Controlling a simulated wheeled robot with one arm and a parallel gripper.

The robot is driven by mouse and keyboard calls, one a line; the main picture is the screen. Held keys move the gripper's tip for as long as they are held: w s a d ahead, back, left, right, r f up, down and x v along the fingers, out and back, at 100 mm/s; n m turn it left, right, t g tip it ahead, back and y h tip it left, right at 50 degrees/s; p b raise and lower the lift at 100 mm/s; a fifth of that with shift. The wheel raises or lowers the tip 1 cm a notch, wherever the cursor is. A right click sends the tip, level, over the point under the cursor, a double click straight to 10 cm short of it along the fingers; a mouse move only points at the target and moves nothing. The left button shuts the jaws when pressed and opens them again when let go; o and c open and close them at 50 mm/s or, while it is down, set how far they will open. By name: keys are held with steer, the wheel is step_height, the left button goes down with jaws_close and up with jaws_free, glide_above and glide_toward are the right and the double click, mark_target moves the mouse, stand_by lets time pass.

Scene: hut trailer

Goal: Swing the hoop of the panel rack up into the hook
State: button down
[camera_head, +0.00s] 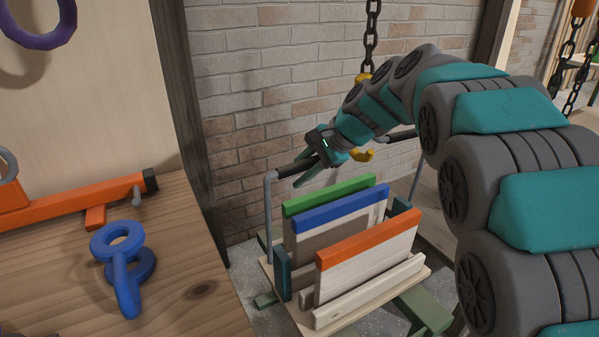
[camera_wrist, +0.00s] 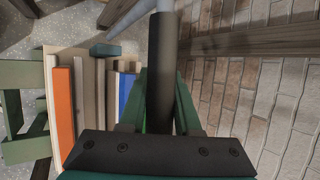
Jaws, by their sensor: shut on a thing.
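The panel rack (camera_head: 390,289) is a pale wooden stand on green feet, holding upright panels with green, blue and orange top edges. Its hoop (camera_head: 269,215) is a grey rod frame with a dark grip bar, standing raised over the panels. My gripper (camera_head: 312,166) is shut on the left part of the grip bar. In the wrist view, its green fingers (camera_wrist: 160,90) lie on either side of the dark bar (camera_wrist: 162,60). The yellow hook (camera_head: 363,155) shows beside my wrist, under the chain (camera_head: 371,35). It is partly hidden; I cannot tell whether the bar touches it.
A wooden bench (camera_head: 190,290) at left carries a blue ringed object (camera_head: 122,262) and an orange tool (camera_head: 80,207). A dark post (camera_head: 185,130) stands between the bench and the rack. A brick wall (camera_head: 270,110) is behind. My arm covers the right side.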

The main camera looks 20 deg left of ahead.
mark_target(314, 159)
steer(key=shift+f, duration=0.15)
stand_by(0.6)
steer(key=c, duration=0.6)
jaws_free()
steer(key=shift+v, duration=3.95)
steer(key=shift+a, duration=0.1)
steer(key=shift+c, duration=0.4)
